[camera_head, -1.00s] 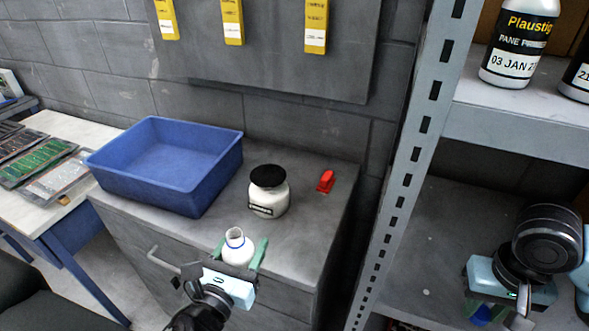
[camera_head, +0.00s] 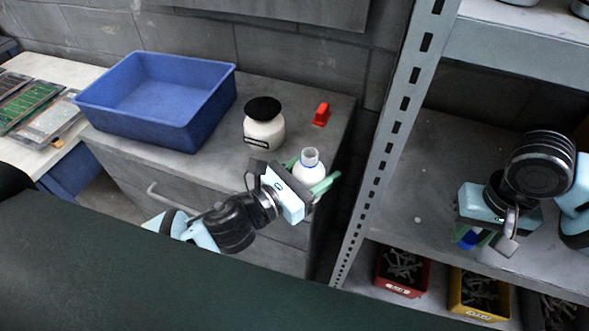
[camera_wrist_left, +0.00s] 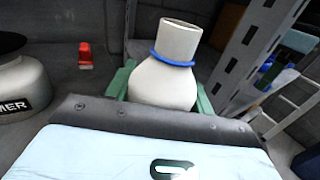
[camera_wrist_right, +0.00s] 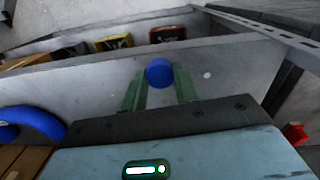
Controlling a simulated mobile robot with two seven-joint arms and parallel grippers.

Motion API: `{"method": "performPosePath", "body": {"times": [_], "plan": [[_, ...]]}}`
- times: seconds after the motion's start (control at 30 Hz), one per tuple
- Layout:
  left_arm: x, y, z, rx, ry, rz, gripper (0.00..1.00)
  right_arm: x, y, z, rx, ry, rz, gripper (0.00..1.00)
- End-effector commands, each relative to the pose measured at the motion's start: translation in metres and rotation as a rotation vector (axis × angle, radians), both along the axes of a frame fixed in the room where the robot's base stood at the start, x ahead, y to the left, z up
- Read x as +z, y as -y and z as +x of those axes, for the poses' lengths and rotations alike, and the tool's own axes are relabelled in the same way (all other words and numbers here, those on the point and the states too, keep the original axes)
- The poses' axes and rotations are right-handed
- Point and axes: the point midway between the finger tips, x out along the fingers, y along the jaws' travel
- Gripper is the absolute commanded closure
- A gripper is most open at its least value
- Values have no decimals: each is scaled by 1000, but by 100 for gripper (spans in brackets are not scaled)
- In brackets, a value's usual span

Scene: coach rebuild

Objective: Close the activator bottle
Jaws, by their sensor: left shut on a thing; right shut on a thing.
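The activator bottle (camera_head: 308,165) is white with an open, uncapped neck and a blue ring. My left gripper (camera_head: 312,182) is shut around its body and holds it upright by the cabinet top's right front edge. In the left wrist view the bottle (camera_wrist_left: 165,80) stands between the green fingers. My right gripper (camera_head: 476,238) is at the shelf on the right. It is shut on a blue cap (camera_wrist_right: 159,72), seen between its fingertips in the right wrist view. The cap is apart from the bottle.
A blue bin (camera_head: 160,130), a white jar with a black lid (camera_head: 264,130) and a red object (camera_head: 321,114) stand on the cabinet top (camera_head: 225,140). A metal shelf post (camera_head: 395,120) stands between my grippers. Red (camera_head: 402,290) and yellow (camera_head: 478,312) bins sit on the lower shelf.

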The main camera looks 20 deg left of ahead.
Motion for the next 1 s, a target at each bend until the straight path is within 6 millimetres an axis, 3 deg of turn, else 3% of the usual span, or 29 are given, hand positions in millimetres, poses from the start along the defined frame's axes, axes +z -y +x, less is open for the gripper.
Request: {"method": "performPosePath", "body": {"times": [0.23,0.7,0.87,1.0], "plan": [[3,19,7,-83,4,0,88,0,0,0,0,0,0,92],[2,22,8,-96,1,-1,88,0,0,0,0,0,0,92],[2,14,2,-39,-2,-5,88,0,0,0,0,1,-1,92],[0,-11,-7,95,-6,-5,88,1,0,0,0,2,-1,92]]}}
